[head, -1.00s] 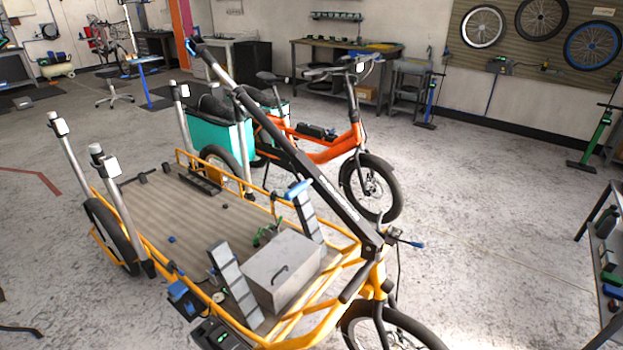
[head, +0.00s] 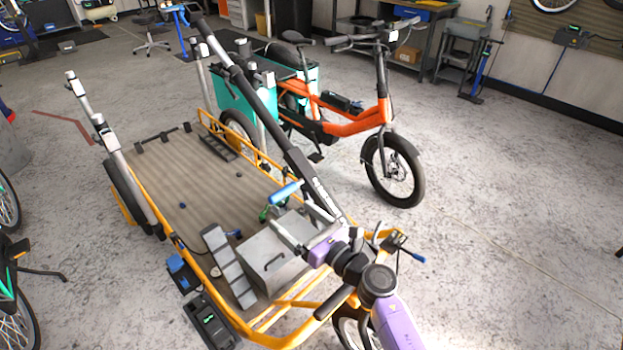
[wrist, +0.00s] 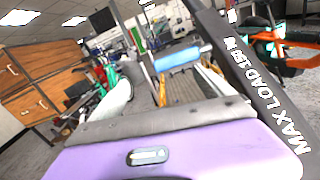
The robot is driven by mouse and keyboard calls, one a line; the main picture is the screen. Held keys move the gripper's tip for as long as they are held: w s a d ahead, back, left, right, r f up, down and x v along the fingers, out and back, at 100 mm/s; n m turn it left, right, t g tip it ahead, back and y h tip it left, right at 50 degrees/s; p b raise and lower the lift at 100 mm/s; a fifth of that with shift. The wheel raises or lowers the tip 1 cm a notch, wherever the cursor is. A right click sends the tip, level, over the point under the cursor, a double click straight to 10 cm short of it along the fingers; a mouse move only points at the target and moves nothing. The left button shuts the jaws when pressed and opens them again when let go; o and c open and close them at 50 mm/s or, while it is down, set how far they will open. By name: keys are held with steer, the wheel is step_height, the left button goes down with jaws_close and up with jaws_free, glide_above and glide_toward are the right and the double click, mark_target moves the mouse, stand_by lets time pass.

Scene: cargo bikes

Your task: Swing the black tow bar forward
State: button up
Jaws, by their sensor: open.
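The black tow bar (head: 245,85) runs as a long diagonal above the orange-yellow cargo bike, from its raised far end at upper left down to the bike's front. In the wrist view the tow bar (wrist: 262,85) crosses the right side, with white "MAX LOAD" lettering. My gripper (head: 292,214) is open over the front of the cargo bed, close to the lower part of the bar. In the wrist view the bar lies to the right of my gripper (wrist: 168,82), not between its fingers. A light blue handle (wrist: 183,57) shows beyond the fingers. The bar's lower end is partly hidden by my arm.
A grey box (head: 268,262) sits on the cargo bed (head: 180,195) below my gripper. The light blue handle (head: 285,192) is beside the bar. Grey posts (head: 92,112) rise at the bed's left. An orange bike (head: 345,122) stands behind; the floor at right is clear.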

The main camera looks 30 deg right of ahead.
mark_target(286, 195)
steer(key=shift+n, duration=0.8)
steer(key=w, duration=0.9)
steer(key=shift+w+d+r+b, duration=0.25)
steer(key=shift+r+b, duration=0.05)
steer(key=shift+b, duration=0.1)
steer(key=c, duration=1.8)
